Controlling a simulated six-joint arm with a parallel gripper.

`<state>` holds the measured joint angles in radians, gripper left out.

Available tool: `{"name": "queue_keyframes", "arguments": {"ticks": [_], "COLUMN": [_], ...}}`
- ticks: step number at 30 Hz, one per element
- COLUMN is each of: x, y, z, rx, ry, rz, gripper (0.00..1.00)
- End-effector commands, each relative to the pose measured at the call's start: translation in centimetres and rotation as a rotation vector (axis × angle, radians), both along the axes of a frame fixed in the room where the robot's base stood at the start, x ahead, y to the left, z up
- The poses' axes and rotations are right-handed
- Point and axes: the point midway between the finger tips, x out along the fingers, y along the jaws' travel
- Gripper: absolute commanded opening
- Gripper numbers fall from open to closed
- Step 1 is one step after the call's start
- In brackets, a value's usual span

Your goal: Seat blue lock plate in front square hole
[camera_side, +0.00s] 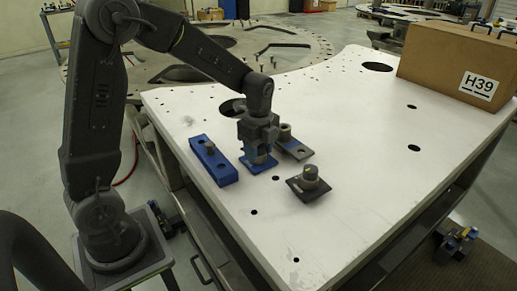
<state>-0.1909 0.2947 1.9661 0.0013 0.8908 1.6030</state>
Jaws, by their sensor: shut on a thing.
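My gripper (259,150) points straight down over the white turret plate (345,130). It is shut on the blue lock plate (258,167), which shows as a flat blue piece under and around the fingers. The lock plate is at or very near the turret plate's surface; I cannot tell whether it touches it or sits in a hole. No square hole shows clearly; anything beneath the lock plate and gripper is hidden.
A long blue block (214,163) with a dark peg lies just left. A grey plate with a knob (296,150) lies close right, and a dark plate with a knob (309,185) is nearer front right. A cardboard box (455,60) stands at the back right.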

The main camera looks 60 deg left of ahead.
Motion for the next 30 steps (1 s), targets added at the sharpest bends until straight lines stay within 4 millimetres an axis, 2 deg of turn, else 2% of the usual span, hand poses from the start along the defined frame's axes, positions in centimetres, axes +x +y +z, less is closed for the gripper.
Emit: {"name": "queue_keyframes", "arguments": {"ticks": [3,4,13,18,23,30], "x": [0.03,0.03,0.02,-0.01,-0.01,0.01], "y": [0.00,0.00,0.00,0.00,0.00,0.00], "z": [0.04,0.04,0.03,-0.02,-0.02,0.04], "rx": [0.000,0.000,0.000,0.000,0.000,0.000], "ry": [-0.001,-0.001,-0.001,0.001,0.001,0.000], "rz": [0.000,0.000,0.000,0.000,0.000,0.000], "gripper": [0.13,0.46,0.75,0.76,0.91,0.92]}}
